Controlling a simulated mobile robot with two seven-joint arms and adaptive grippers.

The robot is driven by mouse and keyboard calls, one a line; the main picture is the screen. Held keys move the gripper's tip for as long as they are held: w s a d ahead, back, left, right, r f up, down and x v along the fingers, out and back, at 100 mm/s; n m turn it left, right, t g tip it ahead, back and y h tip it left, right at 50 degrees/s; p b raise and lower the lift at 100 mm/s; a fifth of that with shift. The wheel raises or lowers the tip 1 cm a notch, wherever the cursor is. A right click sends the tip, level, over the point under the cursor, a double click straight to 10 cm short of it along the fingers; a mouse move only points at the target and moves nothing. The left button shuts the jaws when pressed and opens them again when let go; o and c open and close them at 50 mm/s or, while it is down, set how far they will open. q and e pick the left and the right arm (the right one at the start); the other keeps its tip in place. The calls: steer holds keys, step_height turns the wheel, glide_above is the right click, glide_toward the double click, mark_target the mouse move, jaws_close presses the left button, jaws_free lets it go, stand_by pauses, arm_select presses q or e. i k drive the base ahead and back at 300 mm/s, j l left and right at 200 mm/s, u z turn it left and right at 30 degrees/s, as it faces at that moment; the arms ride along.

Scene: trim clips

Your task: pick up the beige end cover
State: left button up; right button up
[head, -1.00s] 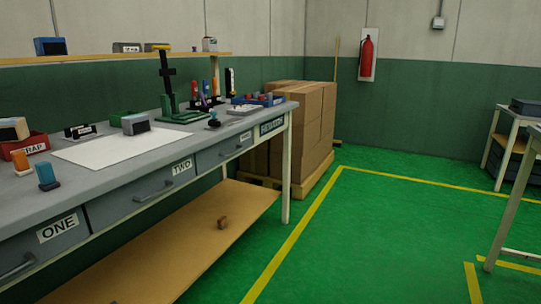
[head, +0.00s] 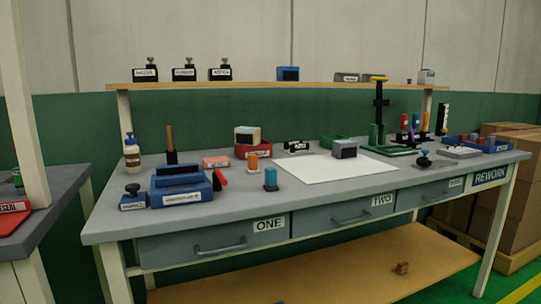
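No part is plainly marked as the beige end cover. A block with a beige body and a darker face (head: 247,134) rests on the red bin (head: 254,152) at the back of the grey workbench (head: 225,215). Neither of my grippers is in view.
A green stand (head: 380,125) and blue tray (head: 476,145) are at right. Cartons (head: 513,190) stand beyond. Another table (head: 45,225) is at left.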

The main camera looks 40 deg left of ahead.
mark_target(243, 136)
steer(key=u, duration=1.45)
steer(key=i+l, duration=0.5)
steer(key=l, duration=0.25)
steer(key=i+l+u, duration=0.1)
steer(key=l, duration=0.25)
steer(key=i+l, duration=0.6)
steer(key=l, duration=0.2)
